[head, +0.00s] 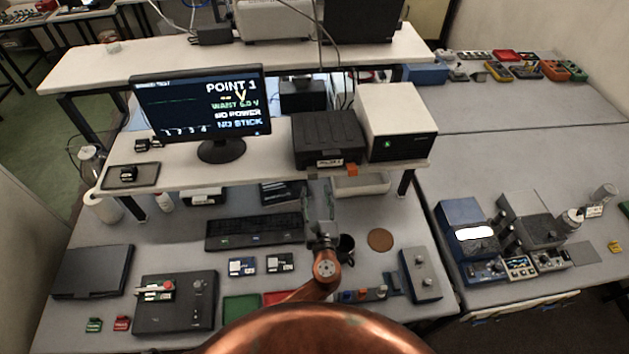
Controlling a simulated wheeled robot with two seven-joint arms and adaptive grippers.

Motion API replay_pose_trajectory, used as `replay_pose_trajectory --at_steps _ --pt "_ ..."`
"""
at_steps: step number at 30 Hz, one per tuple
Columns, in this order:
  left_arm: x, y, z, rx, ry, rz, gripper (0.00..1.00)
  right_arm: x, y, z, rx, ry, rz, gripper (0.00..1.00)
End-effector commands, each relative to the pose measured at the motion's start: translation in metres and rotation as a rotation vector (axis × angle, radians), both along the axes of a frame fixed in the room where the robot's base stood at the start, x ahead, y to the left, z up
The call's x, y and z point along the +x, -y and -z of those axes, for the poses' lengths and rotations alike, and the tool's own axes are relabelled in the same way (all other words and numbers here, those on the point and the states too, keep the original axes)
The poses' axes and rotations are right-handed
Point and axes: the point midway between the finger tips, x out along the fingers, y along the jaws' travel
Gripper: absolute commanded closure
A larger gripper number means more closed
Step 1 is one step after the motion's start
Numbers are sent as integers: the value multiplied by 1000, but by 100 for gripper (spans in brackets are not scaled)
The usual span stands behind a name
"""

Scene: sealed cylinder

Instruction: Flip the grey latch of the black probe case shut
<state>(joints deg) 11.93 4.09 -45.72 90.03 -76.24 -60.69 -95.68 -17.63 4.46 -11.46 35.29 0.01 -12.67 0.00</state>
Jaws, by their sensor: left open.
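The black probe case (325,133) sits on the raised shelf, between the monitor and a white instrument box. My right gripper is not in view.
The monitor (200,103) stands left of the case, and the white box (398,122) is close on its right.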

Motion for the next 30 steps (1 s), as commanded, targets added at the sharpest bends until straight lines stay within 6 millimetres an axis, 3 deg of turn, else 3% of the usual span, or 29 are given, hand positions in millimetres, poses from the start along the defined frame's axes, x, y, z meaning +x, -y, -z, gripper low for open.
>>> replay_pose_trajectory --at_steps 4,9,15,19,30 --pt "23 -5 -2 1 0 -2 58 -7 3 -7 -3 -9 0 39" --pt "39 -8 -1 -3 -1 0 58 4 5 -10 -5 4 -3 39" --pt "43 -8 0 -4 -1 1 58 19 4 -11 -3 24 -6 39" --pt "43 -8 0 -5 -2 1 58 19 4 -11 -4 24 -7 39" --pt "43 -8 0 -5 -2 1 83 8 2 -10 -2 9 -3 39"
